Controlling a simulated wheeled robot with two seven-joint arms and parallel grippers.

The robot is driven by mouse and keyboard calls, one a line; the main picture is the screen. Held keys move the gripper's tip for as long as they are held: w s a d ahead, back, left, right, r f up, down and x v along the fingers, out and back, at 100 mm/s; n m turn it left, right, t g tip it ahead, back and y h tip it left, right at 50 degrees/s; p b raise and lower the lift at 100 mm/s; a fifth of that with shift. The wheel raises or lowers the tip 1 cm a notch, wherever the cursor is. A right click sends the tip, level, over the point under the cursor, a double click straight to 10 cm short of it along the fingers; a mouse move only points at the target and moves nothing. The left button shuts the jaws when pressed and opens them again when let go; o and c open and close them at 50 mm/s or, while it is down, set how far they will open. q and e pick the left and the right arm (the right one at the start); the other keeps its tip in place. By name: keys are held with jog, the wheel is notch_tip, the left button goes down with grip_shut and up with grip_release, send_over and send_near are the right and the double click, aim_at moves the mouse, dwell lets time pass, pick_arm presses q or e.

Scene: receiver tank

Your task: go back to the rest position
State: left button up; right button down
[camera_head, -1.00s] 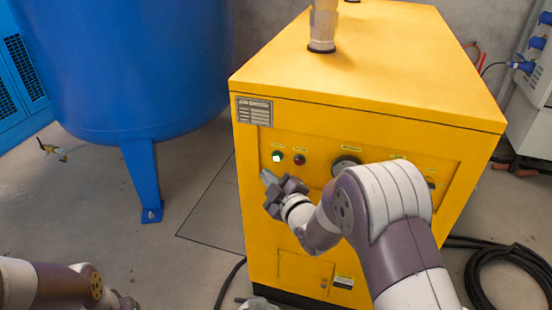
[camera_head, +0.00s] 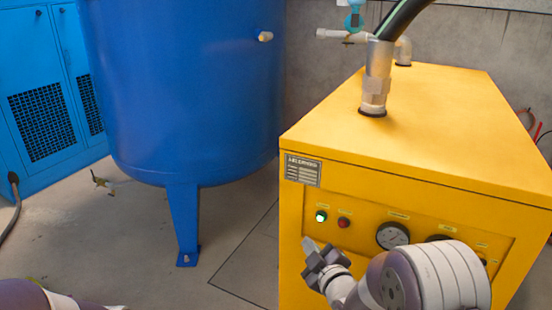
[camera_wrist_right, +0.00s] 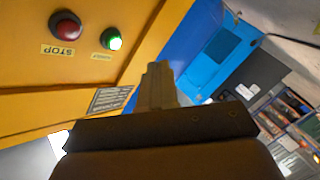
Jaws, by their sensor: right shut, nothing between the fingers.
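My right gripper (camera_head: 318,252) is shut and empty in front of the yellow machine's control panel (camera_head: 365,220), below the green button. In the right wrist view its closed fingers (camera_wrist_right: 160,85) point past the panel's edge. The green button (camera_head: 321,216) is lit, and it also shows lit in the right wrist view (camera_wrist_right: 112,39). The red stop button (camera_head: 344,222) sits beside it and shows in the right wrist view (camera_wrist_right: 66,24). My left arm shows only as a piece at the bottom left of the head view; its gripper is out of frame.
The yellow machine (camera_head: 420,130) fills the right side, with a metal pipe fitting (camera_head: 376,80) on top. A blue tank (camera_head: 185,90) stands on legs to its left. A blue cabinet (camera_head: 40,110) is at the far left. Bare floor (camera_head: 120,245) lies between.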

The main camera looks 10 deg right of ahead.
jog(key=s+d+f+m+g+h, duration=0.3)
jog(key=s+f+m+g, duration=0.4)
jog(key=s+f+g, duration=0.3)
jog(key=s+r+m+g, duration=0.2)
jog(key=s+m+g, duration=0.25)
jog(key=s, duration=1.05)
notch_tip(320, 180, up, 25)
jog(key=w+p, duration=0.1)
jog(key=p, duration=2.2)
jog(key=shift+a, duration=0.3)
jog(key=shift+w+n, duration=0.1)
jog(key=shift+n, duration=0.15)
